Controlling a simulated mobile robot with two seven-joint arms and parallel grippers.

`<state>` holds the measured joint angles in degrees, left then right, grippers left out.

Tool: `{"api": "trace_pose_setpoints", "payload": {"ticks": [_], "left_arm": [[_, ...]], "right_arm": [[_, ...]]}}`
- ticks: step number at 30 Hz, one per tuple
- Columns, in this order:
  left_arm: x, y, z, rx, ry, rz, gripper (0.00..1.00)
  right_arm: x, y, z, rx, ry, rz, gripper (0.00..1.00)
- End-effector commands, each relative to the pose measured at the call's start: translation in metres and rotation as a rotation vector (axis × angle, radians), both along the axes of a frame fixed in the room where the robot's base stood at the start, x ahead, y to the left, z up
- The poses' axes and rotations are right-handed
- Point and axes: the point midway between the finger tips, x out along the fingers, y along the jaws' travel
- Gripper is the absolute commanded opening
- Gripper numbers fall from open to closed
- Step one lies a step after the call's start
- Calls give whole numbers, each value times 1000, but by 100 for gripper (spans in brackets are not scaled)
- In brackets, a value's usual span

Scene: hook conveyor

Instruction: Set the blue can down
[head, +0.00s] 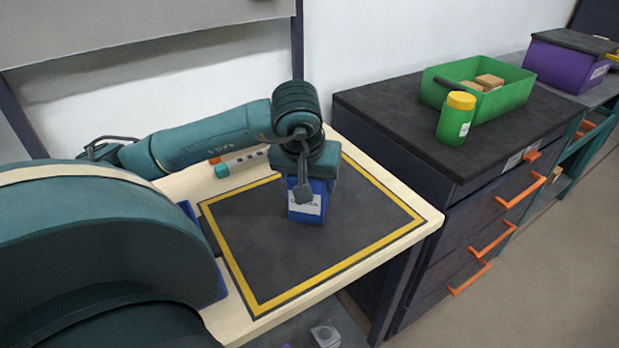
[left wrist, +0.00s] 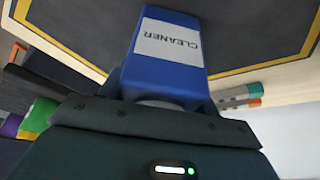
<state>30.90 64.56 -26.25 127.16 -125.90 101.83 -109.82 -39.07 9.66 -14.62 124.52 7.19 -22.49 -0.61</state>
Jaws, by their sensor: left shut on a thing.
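The blue can (head: 308,204), a boxy container with a white label, is upright over the dark mat (head: 290,262) with the yellow border. My left gripper (head: 303,182) comes down from above and is shut on its top. In the left wrist view the blue can (left wrist: 166,60) shows its label reading "CLEANER", with the mat (left wrist: 240,30) behind it. I cannot tell whether its base touches the mat. My right gripper is not in view.
Small coloured cylinders (head: 240,161) lie at the table's back edge. To the right, a dark-topped cabinet (head: 400,110) with orange handles bears a green jar with a yellow lid (head: 455,120) and a green bin (head: 512,98) holding blocks. The mat's front part is clear.

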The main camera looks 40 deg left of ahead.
Motion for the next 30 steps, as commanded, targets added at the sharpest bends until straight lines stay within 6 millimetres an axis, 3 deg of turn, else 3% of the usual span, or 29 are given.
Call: {"api": "trace_pose_setpoints", "payload": {"ticks": [3,4,12,23,30], "left_arm": [[0,0,-3,0,-3,1,25],[0,0,-4,0,0,0,62],[0,0,-3,0,1,0,84],[-1,-1,6,-1,-3,-1,84],[-17,-10,52,1,-9,-2,84]], "right_arm": [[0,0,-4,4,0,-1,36],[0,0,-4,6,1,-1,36],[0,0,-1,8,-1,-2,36],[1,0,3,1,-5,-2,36],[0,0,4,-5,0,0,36]]}}
